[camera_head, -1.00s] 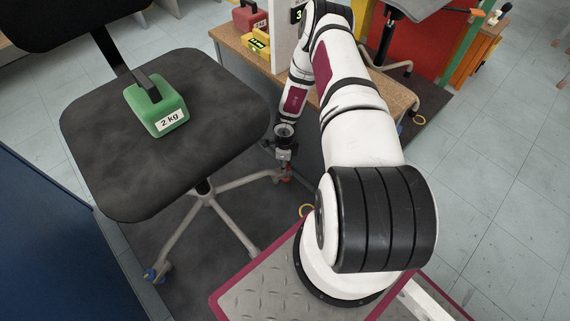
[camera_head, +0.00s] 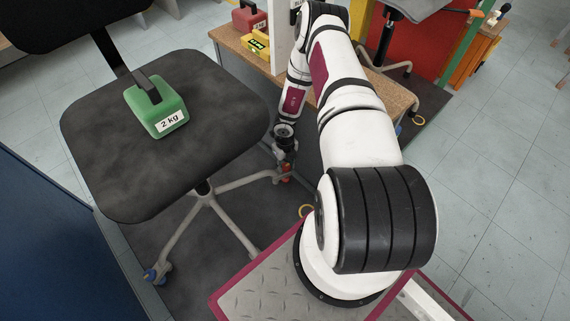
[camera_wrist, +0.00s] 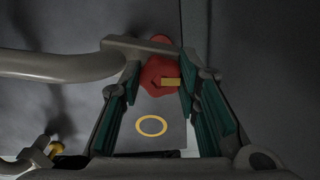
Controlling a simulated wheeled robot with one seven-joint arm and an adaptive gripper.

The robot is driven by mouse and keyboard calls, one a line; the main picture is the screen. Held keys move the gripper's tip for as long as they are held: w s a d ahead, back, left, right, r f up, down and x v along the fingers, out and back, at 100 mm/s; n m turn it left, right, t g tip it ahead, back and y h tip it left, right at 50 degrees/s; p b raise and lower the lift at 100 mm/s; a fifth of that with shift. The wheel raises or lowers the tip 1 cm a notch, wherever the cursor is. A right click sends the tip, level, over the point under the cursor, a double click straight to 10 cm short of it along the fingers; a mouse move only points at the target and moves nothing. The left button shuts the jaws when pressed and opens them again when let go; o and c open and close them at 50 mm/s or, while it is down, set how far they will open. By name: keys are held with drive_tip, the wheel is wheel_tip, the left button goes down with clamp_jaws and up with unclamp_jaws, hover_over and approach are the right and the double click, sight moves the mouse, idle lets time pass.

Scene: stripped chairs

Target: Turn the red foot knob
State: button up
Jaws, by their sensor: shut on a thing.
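The red foot knob (camera_wrist: 155,70) sits at the end of a grey chair leg (camera_wrist: 60,65) in the wrist view. A yellow tab sticks out from it to the right. In the head view the knob (camera_head: 286,170) is a small red patch below my gripper (camera_head: 286,160), at the chair base. My gripper (camera_wrist: 159,75) points down with its two green-padded fingers on either side of the knob, shut on it. The fingers hide part of the knob's sides. The chair's black seat (camera_head: 215,90) carries a green 2 kg weight (camera_head: 158,108).
A wooden bench (camera_head: 232,45) with red and yellow weights stands behind my gripper. Another chair is at the back right. A blue panel (camera_head: 50,240) stands at the left.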

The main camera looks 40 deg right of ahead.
sight(285, 165)
idle(0.4)
drive_tip(key=o, duration=1.2)
wheel_tip(285, 165, up, 12)
idle(0.4)
